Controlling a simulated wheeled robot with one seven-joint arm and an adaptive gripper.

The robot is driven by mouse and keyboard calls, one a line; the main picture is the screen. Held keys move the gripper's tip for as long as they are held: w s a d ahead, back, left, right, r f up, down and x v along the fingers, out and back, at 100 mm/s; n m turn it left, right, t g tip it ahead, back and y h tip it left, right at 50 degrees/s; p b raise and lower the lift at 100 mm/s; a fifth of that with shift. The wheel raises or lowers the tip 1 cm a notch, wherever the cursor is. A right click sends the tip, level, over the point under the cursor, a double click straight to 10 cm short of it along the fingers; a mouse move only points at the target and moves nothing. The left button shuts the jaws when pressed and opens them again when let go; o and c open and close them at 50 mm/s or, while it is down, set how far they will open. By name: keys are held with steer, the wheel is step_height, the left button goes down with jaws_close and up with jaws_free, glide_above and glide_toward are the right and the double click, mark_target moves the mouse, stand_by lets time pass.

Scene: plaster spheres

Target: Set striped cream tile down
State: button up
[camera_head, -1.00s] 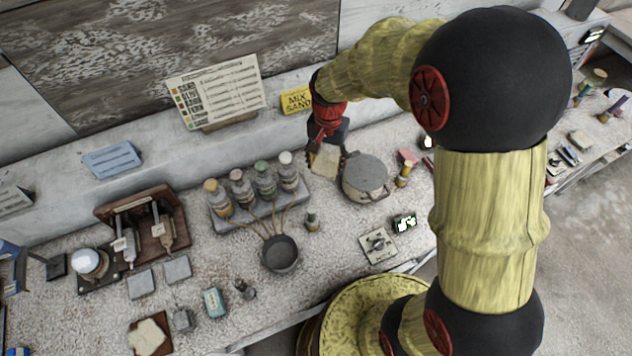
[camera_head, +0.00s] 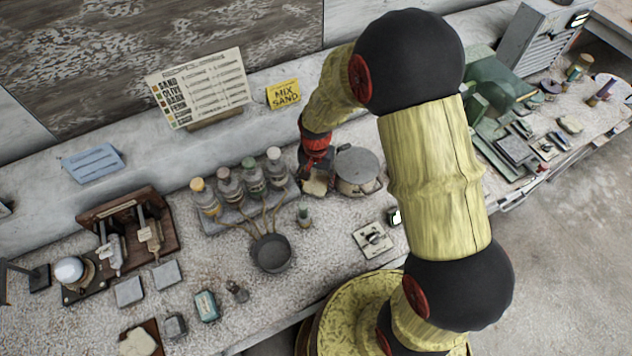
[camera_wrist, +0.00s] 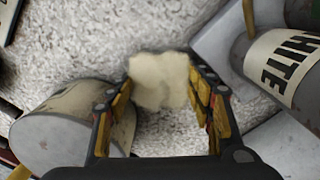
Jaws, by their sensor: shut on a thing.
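The cream tile (camera_head: 316,187) is a small, rough-edged pale piece. It also shows in the wrist view (camera_wrist: 160,80) between the two fingers; no stripes can be made out. My gripper (camera_head: 317,175) is shut on it, just left of the lidded metal pot and right of the bottle rack. In the wrist view my gripper (camera_wrist: 160,95) has a finger on each side of the tile, with the speckled worktop beyond it. I cannot tell whether the tile touches the worktop.
The grey pot (camera_head: 357,170) stands close on the right. Several bottles on a rack (camera_head: 232,216) stand close on the left; the one labelled WHITE (camera_wrist: 285,70) is nearest. A small bottle (camera_head: 304,213) and a dark pan (camera_head: 271,254) stand in front. A square plate (camera_head: 373,240) lies front right.

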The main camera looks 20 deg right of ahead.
steer(key=shift+r, duration=0.1)
steer(key=o, duration=1.1)
steer(key=shift+c, duration=0.2)
